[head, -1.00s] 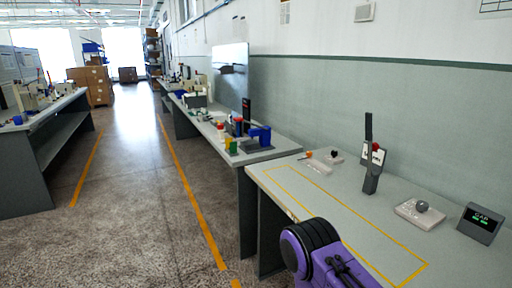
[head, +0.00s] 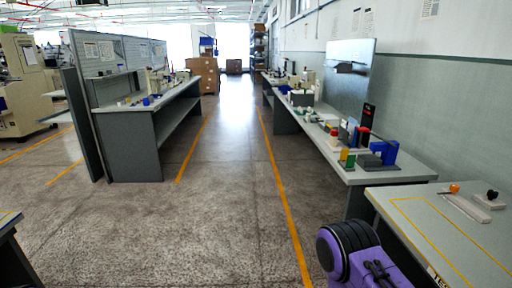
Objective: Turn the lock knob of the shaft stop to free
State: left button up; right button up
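On the near right bench, a pale block with an orange knob (head: 455,188) lies near the back edge. Beside it, at the right edge of the head view, is a pale base with a small black knob (head: 491,194). I cannot tell whether either one is the shaft stop or its lock knob. Neither of my grippers is in view; only a purple and black part of my own arm shows at the bottom.
The near right bench (head: 388,196) bears a yellow outline. Behind it, a longer bench (head: 358,176) holds a blue device (head: 384,151) and small coloured parts. A left bench (head: 140,107) stands across a clear aisle (head: 228,185) with yellow floor lines.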

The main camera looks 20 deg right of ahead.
aim_at(492, 194)
jog(key=i, duration=3.6)
jog(key=z, duration=4.5)
